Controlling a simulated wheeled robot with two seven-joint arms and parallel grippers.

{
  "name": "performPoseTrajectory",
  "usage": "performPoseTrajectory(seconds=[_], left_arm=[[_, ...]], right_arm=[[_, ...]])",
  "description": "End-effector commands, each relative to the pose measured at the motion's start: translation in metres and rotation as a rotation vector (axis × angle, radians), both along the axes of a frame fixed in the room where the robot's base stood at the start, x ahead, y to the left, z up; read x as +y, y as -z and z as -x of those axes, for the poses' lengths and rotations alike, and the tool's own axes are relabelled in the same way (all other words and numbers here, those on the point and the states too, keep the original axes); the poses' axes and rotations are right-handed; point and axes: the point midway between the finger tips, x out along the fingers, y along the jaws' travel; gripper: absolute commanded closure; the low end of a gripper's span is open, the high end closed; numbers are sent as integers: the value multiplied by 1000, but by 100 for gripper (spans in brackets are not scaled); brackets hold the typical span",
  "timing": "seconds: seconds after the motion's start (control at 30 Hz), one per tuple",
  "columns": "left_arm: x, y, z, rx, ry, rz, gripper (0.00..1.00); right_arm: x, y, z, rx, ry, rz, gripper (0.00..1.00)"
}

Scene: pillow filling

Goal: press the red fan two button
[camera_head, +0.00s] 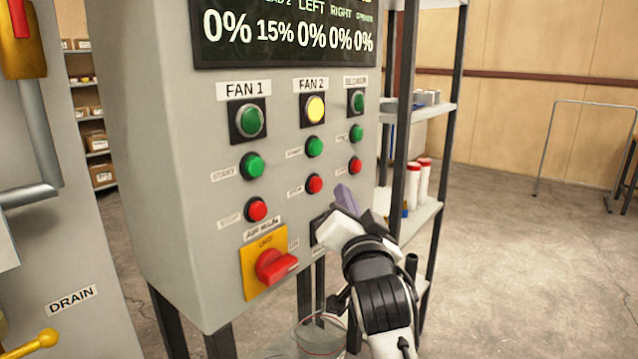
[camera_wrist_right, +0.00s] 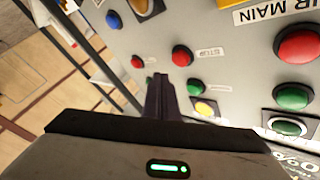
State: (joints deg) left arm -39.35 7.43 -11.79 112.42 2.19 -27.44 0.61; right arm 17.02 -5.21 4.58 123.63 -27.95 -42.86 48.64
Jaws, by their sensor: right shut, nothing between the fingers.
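The red fan two button (camera_head: 314,184) is on the grey control panel, below the green fan two button (camera_head: 314,146) and the yellow FAN 2 lamp (camera_head: 315,109). In the right wrist view the red fan two button (camera_wrist_right: 181,55) shows upside down beside a STOP label. My right gripper (camera_head: 345,193) is shut and empty, just right of and slightly below the red button in the head view. In the wrist view its fingertips (camera_wrist_right: 165,78) point towards the panel, near the button; I see no clear contact. My left gripper is not in view.
The FAN 1 column has a red button (camera_head: 256,209) to the left. Another red button (camera_head: 355,165) is close on the right. A red AIR MAIN switch (camera_head: 275,266) sticks out below. A shelf rack (camera_head: 425,210) stands right of the panel.

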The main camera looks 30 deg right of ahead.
Motion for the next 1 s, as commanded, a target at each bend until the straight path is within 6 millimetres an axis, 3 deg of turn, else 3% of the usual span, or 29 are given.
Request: performPoseTrajectory(seconds=[0.3,1.0], left_arm=[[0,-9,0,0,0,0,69],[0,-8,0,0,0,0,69]], right_arm=[[-10,0,25,2,0,1,100],[-9,2,26,4,-3,5,100]])
